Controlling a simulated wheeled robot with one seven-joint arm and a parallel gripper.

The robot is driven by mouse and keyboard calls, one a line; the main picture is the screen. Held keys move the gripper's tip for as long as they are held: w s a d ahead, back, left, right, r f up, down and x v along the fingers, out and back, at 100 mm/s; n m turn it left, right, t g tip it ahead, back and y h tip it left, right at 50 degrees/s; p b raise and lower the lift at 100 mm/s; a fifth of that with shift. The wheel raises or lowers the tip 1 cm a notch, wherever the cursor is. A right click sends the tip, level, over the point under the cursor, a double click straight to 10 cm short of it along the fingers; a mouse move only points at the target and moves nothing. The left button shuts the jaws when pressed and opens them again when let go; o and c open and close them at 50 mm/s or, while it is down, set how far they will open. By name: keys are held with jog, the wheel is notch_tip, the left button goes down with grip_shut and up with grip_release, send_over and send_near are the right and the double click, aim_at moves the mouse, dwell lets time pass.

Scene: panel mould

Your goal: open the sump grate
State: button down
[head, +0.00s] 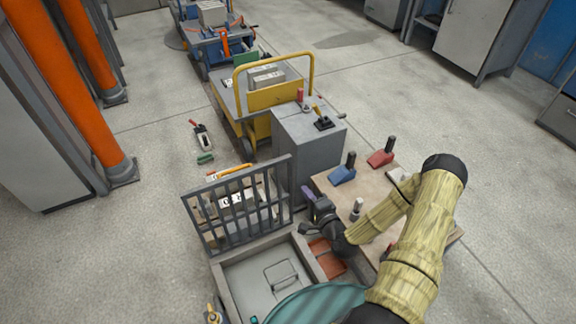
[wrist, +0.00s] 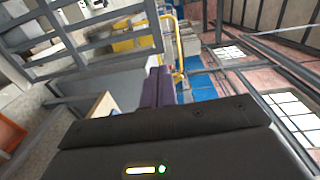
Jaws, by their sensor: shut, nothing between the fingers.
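The sump grate (head: 238,207) is a dark grey barred panel. It stands raised and near upright along the far edge of a square grey sump frame (head: 308,258), which is open on top. Inside the frame lies a grey plate (head: 250,283) with a wire handle (head: 282,276). My gripper (head: 309,193) has purple fingers and is just right of the grate's right edge, seemingly apart from it. The fingers (wrist: 158,87) are shut and empty in the wrist view. Grate-like grey bars (wrist: 50,42) cross the upper left there.
A brown-topped table (head: 330,189) with blue (head: 343,173) and red (head: 381,157) tools stands right of the sump. A grey cabinet (head: 300,150) and yellow-handled cart (head: 262,98) are behind. Orange posts (head: 60,85) rise at left. Floor left of the grate is clear.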

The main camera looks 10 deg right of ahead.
aim_at(285, 160)
jog(key=shift+w, duration=0.1)
dwell(0.3)
jog(key=b+x, duration=0.1)
jog(key=x, duration=1.2)
jog(key=shift+w+a+b, duration=0.1)
jog(key=shift+w+b, duration=0.3)
jog(key=shift+w, duration=0.1)
